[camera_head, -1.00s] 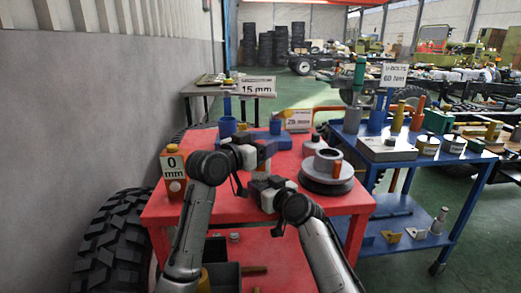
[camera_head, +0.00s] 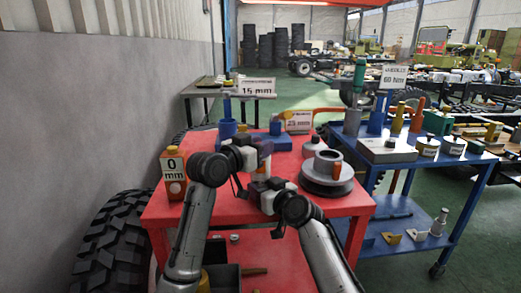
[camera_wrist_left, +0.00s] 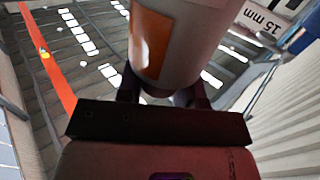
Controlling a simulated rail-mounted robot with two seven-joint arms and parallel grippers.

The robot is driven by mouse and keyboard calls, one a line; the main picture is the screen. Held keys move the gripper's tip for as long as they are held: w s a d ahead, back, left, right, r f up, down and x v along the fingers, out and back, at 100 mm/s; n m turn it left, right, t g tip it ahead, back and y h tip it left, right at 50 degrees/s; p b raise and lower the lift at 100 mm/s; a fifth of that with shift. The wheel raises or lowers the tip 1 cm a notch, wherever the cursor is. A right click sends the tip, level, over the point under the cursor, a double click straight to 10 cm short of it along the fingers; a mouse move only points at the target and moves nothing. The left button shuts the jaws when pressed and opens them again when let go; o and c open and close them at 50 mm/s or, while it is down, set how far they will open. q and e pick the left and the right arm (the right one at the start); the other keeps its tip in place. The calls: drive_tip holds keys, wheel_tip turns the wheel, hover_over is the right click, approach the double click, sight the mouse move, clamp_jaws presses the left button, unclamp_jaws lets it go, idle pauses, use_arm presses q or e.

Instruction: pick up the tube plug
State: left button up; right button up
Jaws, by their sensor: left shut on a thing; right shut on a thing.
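My left gripper (camera_head: 264,148) is over the red table and shut on a pale cylinder (camera_wrist_left: 185,60) with an orange patch, which fills the upper middle of the left wrist view. The left gripper's fingers (camera_wrist_left: 166,95) hold the cylinder's narrow lower end. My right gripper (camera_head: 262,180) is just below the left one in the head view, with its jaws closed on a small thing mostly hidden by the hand. I cannot tell which held thing, if either, is the tube plug.
A blue cart (camera_head: 395,157) with several parts stands to the right. A tyre (camera_head: 113,240) stands at the left.

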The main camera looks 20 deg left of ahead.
use_arm(q)
wheel_tip(320, 180, up, 10)
idle(0.6)
use_arm(e)
drive_tip(key=o, duration=0.8)
drive_tip(key=shift+d, duration=0.15)
drive_tip(key=shift+s+d+r, duration=0.15)
drive_tip(key=shift+s+d, duration=0.05)
drive_tip(key=shift+d, duration=0.2)
drive_tip(key=shift+s+d, duration=0.45)
drive_tip(key=shift+d, duration=0.05)
drive_tip(key=v, duration=0.9)
drive_tip(key=shift+s+d, duration=0.2)
drive_tip(key=shift+s, duration=0.05)
